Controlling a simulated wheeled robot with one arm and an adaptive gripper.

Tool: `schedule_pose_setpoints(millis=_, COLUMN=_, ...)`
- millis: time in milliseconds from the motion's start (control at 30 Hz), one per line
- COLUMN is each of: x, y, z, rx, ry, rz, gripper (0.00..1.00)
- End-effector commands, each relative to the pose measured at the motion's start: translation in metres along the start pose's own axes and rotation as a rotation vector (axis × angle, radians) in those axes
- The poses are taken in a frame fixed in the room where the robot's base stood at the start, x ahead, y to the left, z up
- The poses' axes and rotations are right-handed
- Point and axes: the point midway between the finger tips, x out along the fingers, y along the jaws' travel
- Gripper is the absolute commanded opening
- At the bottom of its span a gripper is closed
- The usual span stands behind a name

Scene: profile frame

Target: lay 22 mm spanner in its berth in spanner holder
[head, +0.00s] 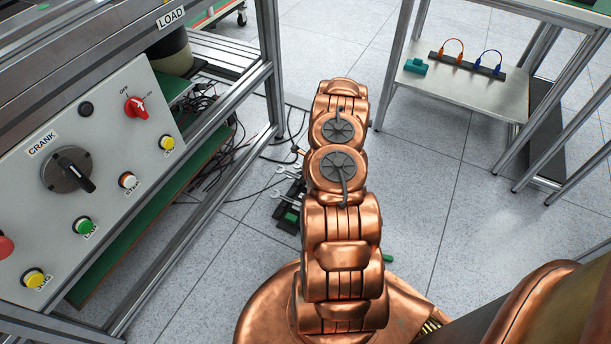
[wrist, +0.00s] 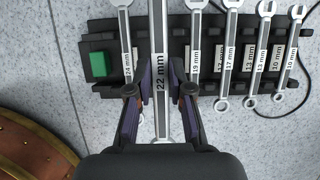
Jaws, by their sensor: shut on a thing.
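In the wrist view my gripper (wrist: 162,82) is shut on the 22 mm spanner (wrist: 160,115), with one finger on each side of its shank. The spanner is long and silver and runs up and down the picture, its upper end out of frame. It lies over the black spanner holder (wrist: 180,38), in the gap between the 24 mm spanner (wrist: 125,45) and the 19 mm spanner (wrist: 196,40). The spanner and fingers hide its berth; I cannot tell whether it touches the holder. In the head view the holder (head: 288,222) is partly behind my arm, which hides my gripper.
Several smaller spanners (wrist: 229,50) lie in the holder to the right. A green block (wrist: 99,64) sits at its left end. Cables (head: 225,160) lie on the floor near the control panel bench (head: 110,110). A low shelf (head: 465,90) stands at right; the floor between is clear.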

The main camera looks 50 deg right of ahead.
Motion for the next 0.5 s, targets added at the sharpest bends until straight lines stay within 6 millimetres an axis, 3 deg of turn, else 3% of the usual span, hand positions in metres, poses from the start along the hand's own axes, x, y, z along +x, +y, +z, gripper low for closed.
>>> schedule_pose_setpoints(millis=500, x=0.041, y=-0.001, z=-0.016, rx=-0.002, ry=0.000, rz=-0.001, gripper=0.00)
